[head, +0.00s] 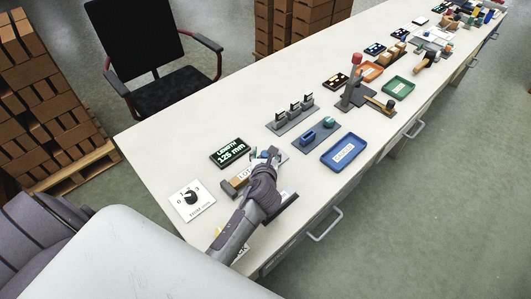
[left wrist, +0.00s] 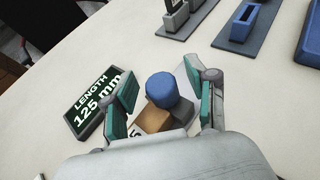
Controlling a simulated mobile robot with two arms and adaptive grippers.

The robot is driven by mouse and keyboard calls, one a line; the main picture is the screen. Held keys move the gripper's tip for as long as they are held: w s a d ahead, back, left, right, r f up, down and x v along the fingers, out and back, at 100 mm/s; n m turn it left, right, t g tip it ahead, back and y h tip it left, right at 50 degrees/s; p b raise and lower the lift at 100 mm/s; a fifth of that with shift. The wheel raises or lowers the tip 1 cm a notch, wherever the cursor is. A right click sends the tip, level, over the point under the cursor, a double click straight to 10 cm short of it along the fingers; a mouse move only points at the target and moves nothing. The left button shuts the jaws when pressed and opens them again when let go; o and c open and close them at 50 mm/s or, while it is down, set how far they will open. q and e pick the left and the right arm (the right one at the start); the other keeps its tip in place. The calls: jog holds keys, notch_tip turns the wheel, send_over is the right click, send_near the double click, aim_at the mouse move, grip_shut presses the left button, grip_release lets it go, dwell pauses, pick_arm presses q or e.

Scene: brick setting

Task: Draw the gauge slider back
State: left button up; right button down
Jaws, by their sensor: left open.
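The gauge has a round blue knob (left wrist: 162,90) on its slider, beside a tan block (left wrist: 152,120) and a grey part (left wrist: 181,109). A display (left wrist: 95,103) left of it reads "LENGTH 125 mm"; it also shows in the head view (head: 233,152). My left gripper (left wrist: 160,78) is open, one finger on each side of the blue knob, with gaps visible to both. In the head view my left gripper (head: 268,158) hangs over the gauge and hides most of it; a tan labelled end (head: 239,182) shows. My right gripper is not in view.
A white dial card (head: 191,198) lies near the left end of the table. Upright grey blocks on a base (head: 292,114), a blue-grey slotted board (head: 315,137) and a blue tray (head: 344,150) stand beyond the gauge. The table's front edge is close on the right.

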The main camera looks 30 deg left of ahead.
pick_arm(q)
jog(key=c, duration=0.4)
grip_shut()
jog(key=shift+w+d, duration=0.1)
jog(key=shift+w, duration=0.05)
jog(key=shift+w+d+p, duration=0.2)
jog(key=shift+w, duration=0.4)
jog(key=shift+w+d+p, duration=0.15)
jog(key=shift+w+p, duration=0.05)
jog(key=shift+w, duration=0.35)
jog(key=shift+r, duration=0.1)
jog(key=shift+o, duration=0.8)
grip_release()
jog(key=shift+o, duration=1.2)
jog(key=shift+w, duration=0.15)
